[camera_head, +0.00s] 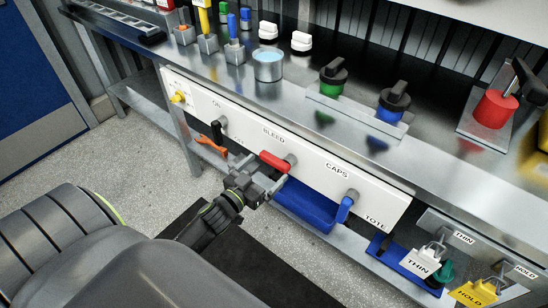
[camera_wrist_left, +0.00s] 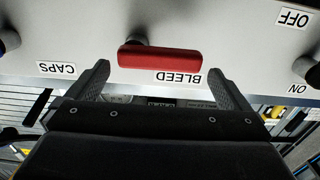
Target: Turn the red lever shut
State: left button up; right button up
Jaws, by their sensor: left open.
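The red lever (camera_head: 274,162) sits on the white panel (camera_head: 320,165) under the BLEED label. It lies along the panel, pointing left from its grey pivot in the head view. My left gripper (camera_head: 266,172) is open, just in front of and slightly below the lever. In the left wrist view, where the labels appear upside down, the red lever (camera_wrist_left: 160,59) lies crosswise just beyond the fingertips of the open left gripper (camera_wrist_left: 158,74). Nothing is between the fingers, and I see no clear contact. My right gripper is not in view.
On the same panel, a black lever (camera_head: 217,130) is left and a blue lever (camera_head: 344,208) right, under CAPS. A blue tote (camera_head: 305,207) lies below the panel. The steel bench (camera_head: 225,80) above holds a metal cup, knobs and a red valve (camera_head: 494,108).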

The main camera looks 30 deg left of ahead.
aim_at(272, 164)
pick_arm(q)
jog(key=shift+w+d, duration=0.2)
jog(key=shift+w, duration=2.25)
jog(key=c, duration=1)
